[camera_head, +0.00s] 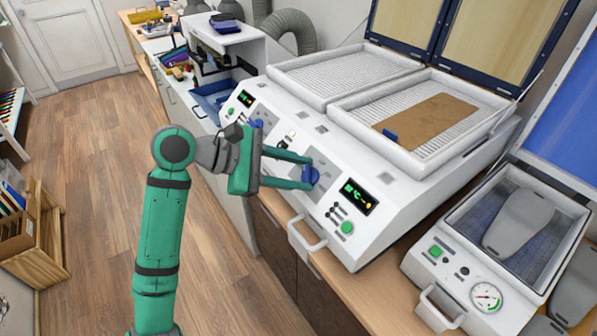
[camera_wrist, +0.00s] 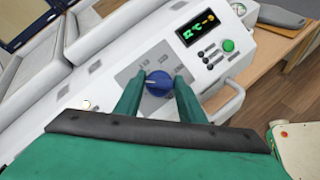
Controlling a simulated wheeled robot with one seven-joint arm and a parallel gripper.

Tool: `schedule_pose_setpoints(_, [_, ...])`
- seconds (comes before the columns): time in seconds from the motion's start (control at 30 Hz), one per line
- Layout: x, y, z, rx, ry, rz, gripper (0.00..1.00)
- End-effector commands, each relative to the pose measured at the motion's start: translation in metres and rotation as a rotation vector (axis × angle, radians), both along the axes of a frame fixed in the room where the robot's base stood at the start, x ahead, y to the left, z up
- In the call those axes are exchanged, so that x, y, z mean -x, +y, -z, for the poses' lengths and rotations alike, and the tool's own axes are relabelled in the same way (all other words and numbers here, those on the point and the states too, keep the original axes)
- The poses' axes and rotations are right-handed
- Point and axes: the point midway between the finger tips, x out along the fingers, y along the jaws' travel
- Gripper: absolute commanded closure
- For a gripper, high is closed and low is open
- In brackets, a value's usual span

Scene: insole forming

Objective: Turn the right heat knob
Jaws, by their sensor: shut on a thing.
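The right heat knob is a round blue dial (camera_wrist: 158,83) with a white pointer line, on a grey scale plate on the sloped front of the white heating machine. In the head view the blue knob (camera_head: 311,176) sits left of the right display. My green gripper (camera_head: 308,171) reaches it from the left. In the wrist view its two fingers (camera_wrist: 158,88) stand on either side of the knob, shut on it. The fingers partly hide the knob's edges in the head view. The left heat knob (camera_head: 257,124) is partly seen behind my gripper.
Right of the knob are a lit display (camera_head: 357,197), small switches and a green button (camera_head: 347,228). A white handle (camera_head: 305,235) juts from the front. A brown sheet (camera_head: 436,117) lies on the right heating bed. A vacuum press (camera_head: 500,250) stands at right.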

Motion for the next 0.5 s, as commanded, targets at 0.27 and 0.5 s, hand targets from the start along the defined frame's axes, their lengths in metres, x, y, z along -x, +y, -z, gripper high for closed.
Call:
schedule_pose_setpoints(0.27, [0.0006,0.0004,0.0001,-0.003,0.000,0.001,0.86])
schedule_pose_setpoints(0.5, [0.0006,0.0000,0.0001,-0.002,0.000,0.001,0.45])
